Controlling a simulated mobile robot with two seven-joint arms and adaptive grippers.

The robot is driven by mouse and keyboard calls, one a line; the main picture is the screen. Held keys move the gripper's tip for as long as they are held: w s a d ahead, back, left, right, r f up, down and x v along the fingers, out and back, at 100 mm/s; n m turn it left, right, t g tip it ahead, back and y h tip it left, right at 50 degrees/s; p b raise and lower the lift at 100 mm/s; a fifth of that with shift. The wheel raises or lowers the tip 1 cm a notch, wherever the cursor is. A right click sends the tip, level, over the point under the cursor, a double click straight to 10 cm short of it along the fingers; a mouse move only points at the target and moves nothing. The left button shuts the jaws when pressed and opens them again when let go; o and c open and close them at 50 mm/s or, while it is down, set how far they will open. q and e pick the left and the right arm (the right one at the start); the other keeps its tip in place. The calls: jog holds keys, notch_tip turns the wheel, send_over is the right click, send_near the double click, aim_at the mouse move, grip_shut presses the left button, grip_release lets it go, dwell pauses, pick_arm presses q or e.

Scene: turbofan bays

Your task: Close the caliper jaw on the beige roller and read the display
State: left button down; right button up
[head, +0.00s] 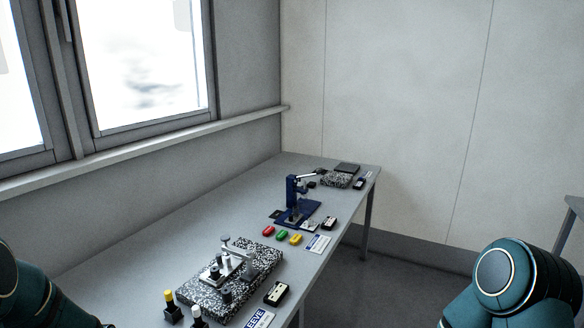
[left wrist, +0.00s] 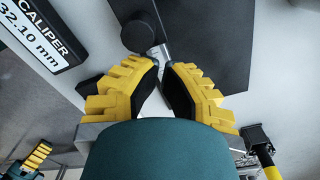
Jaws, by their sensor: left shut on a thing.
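The caliper display (left wrist: 42,35) shows at the upper left of the left wrist view and reads 32.10 mm. My left gripper (left wrist: 163,68) is shut on a small grey metal piece, which seems to be the caliper jaw (left wrist: 160,52); the fingers hide most of it. A dark round knob (left wrist: 138,35) sits just beside the fingertips. I cannot make out the beige roller in either view. A ribbed yellow part at the lower left of the left wrist view looks like a finger of my right gripper (left wrist: 35,156), cut off by the frame edge. The head view shows neither gripper.
A dark plate (left wrist: 205,35) lies beyond the left fingertips. A yellow-topped post (head: 169,301) stands left of a speckled slab (head: 188,289) with metal fixtures. Farther along the table are red, green and yellow blocks (head: 282,235) and a blue stand (head: 293,190). Bare tabletop (head: 215,200) runs beside the window wall.

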pick_arm(q)
notch_tip(320, 180, up, 7)
jog(key=p, duration=0.4)
jog(key=shift+p, duration=0.4)
jog(key=shift+f, duration=0.1)
